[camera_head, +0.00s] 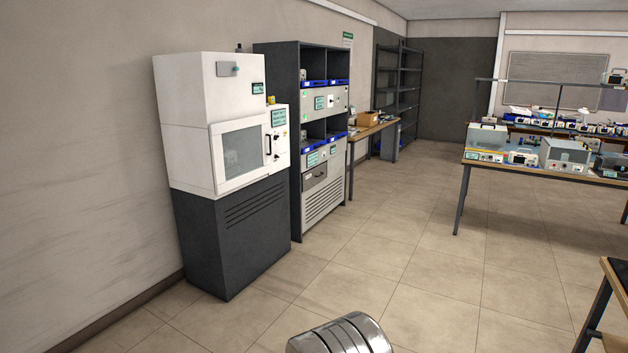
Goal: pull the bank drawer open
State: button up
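A tall dark grey rack (280,90) stands against the left wall, with light grey panels and blue trays in its open bays. Low in it is a grey drawer front (313,184) with a small dark handle; it looks closed, though it is small at this distance. No other drawer is clear enough to name as the bank drawer. My gripper is not in view. A rounded metal part at the bottom centre looks like a piece of my arm, well short of the rack.
A white cabinet (182,108) on a dark base (230,245) stands just left of the rack. A wooden bench (372,131) is beyond it. Workbenches with instruments (567,155) stand at right, and a table corner (622,277) is at lower right. The tiled floor (400,255) between is clear.

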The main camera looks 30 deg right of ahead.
aim_at(311, 178)
jog(key=z, duration=0.45)
jog(key=i, duration=1.3)
jog(key=z, duration=0.65)
jog(key=i, duration=0.8)
jog(key=z, duration=0.4)
jog(key=i, duration=2.9)
jog(key=u, duration=0.2)
jog(key=i, duration=0.75)
jog(key=u, duration=0.25)
